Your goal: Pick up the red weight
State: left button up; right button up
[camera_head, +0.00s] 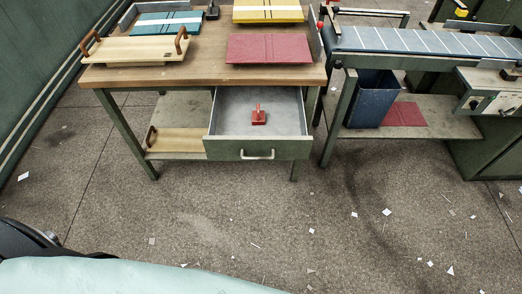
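The red weight (258,117) is a small red block with an upright knob or handle on top. It stands inside the open drawer (226,125), towards the middle of its grey floor. The drawer is pulled out from under the wooden worktop and has a metal handle on its green front. Neither of my grippers shows in this view.
The wooden table (205,76) carries a wooden tray with handles (135,50), a red board (268,49), a yellow board (268,11) and a teal board (167,23). A feeder machine (430,41) stands to the right. The floor in front is open, with scattered paper scraps.

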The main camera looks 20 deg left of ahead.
aim_at(258, 119)
jog(key=u, duration=0.65)
jog(key=i+l+u, duration=0.15)
jog(key=l+u, duration=0.2)
jog(key=u, duration=0.15)
jog(key=i+l+u, duration=0.1)
jog(key=l+u, duration=0.65)
jog(key=u, duration=0.2)
jog(key=l+u, duration=0.5)
jog(key=j, duration=0.1)
